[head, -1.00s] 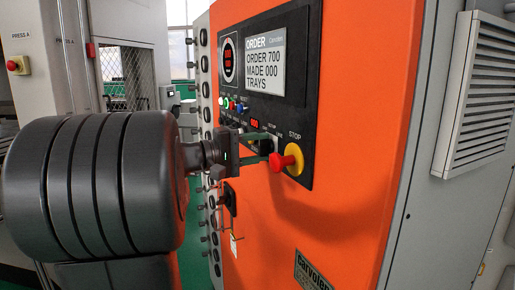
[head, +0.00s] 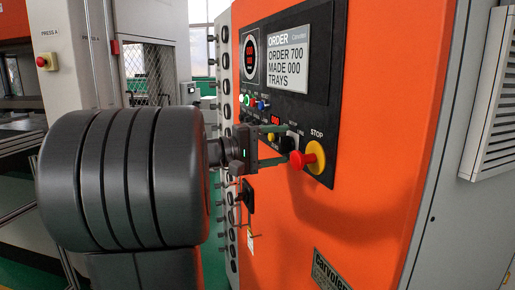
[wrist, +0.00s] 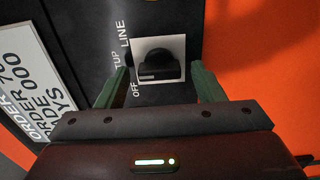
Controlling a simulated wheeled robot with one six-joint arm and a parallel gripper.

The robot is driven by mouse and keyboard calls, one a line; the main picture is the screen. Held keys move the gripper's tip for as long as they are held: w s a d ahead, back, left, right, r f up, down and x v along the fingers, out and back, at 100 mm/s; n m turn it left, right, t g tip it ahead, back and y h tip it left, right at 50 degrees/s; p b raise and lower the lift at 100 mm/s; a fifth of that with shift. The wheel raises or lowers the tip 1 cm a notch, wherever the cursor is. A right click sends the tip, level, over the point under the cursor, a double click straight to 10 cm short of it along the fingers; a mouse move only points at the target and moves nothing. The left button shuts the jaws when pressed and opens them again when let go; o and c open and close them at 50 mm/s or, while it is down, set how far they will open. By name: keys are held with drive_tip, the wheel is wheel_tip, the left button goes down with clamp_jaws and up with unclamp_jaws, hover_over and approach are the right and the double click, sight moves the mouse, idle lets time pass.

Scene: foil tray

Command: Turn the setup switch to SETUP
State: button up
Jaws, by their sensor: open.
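The setup switch (wrist: 159,60) is a black knob on a white square plate, on the dark control panel. Printed words OFF, a partly hidden one ending in TUP, and LINE stand along the left of the plate in the wrist view. I cannot tell which word the knob points at. My gripper (wrist: 160,82) is open, its two green fingers apart on either side of the plate's lower part. Nothing is held. In the head view my gripper (head: 286,145) is at the panel, and its fingers partly hide the switch area.
A red stop button (head: 308,158) on a yellow base sits just right of my fingers. The order display (head: 289,62) and several small coloured buttons (head: 252,101) are above and left. The orange cabinet face (head: 375,150) is bare to the right.

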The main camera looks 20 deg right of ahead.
drive_tip(key=a+b, duration=0.2)
drive_tip(key=a, duration=1.1)
drive_tip(key=shift+s+a, duration=0.2)
drive_tip(key=shift+d, duration=0.15)
drive_tip(key=d+p, duration=0.2)
drive_tip(key=d, duration=1.1)
drive_tip(key=shift+w+d, duration=0.2)
drive_tip(key=shift+d, duration=0.1)
drive_tip(key=shift+a, duration=0.15)
